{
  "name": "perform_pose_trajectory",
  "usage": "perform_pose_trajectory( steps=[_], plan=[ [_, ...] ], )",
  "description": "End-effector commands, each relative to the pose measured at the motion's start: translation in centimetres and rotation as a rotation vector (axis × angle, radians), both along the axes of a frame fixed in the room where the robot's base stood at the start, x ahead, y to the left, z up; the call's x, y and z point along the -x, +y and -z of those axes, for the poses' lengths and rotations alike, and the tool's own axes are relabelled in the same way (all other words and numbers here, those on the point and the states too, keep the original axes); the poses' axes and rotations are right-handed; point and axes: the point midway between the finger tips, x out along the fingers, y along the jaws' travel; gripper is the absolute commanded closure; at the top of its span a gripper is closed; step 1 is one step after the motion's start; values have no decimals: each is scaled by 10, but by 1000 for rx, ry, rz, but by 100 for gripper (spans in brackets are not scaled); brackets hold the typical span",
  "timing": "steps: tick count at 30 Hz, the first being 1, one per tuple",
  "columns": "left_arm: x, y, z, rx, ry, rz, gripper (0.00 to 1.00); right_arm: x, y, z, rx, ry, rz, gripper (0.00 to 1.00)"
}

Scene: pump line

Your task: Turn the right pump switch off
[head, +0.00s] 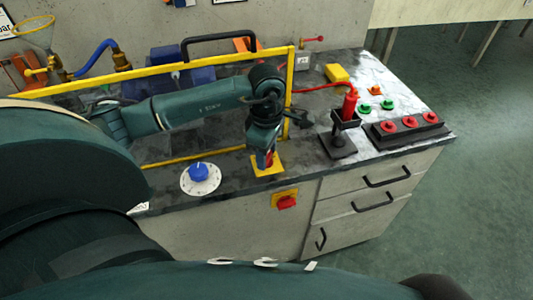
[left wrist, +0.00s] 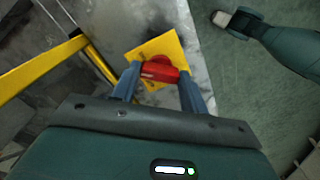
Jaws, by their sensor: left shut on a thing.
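My left gripper (head: 267,160) points down at the front edge of the bench. It is shut on a red switch handle (left wrist: 160,72) that sits on a yellow plate (left wrist: 175,45). In the head view the yellow plate (head: 262,171) shows below the fingers, and the handle is mostly hidden. In the left wrist view the handle lies crosswise between the two blue-grey fingertips (left wrist: 159,76). A second red switch (head: 287,202) on a yellow plate is on the cabinet front below. Part of my right arm (left wrist: 290,42) seems to show in the left wrist view; its gripper is unclear.
A blue knob (head: 199,172) on a white dial is left of the gripper. A yellow rail (head: 170,71) runs behind and beside my arm.

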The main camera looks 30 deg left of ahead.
Motion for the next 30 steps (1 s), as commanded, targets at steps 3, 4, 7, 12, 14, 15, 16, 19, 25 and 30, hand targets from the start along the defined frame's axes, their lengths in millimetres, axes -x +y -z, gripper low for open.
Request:
perform_pose_trajectory(
  steps=[3,4,7,12,14,15,16,19,25,30],
  plan=[
    [0,1,1,-4,-2,-112,79,-1,0,1,-9,-6,3,36],
    [0,1,1,-4,-2,-140,79,-1,1,1,-11,-7,3,36],
    [0,1,0,-3,-2,-234,79,-2,1,3,-16,-8,4,36],
    [0,1,0,-3,-1,-384,79,-1,1,6,-23,-5,5,36],
    [0,1,0,-4,-2,-433,79,-1,2,7,-26,-4,5,36],
    [0,1,0,-4,-2,-463,79,-1,2,8,-28,-3,6,36],
    [0,1,0,-4,-2,-485,79,-1,2,8,-29,-3,6,36],
    [0,1,0,-4,-2,-550,79,-1,2,10,-32,-2,5,36],
    [0,1,-1,-3,-2,-642,79,-1,2,10,-34,-2,5,36],
    [0,1,-1,-3,-2,-683,79,-1,2,11,-35,-3,6,36]
  ],
)
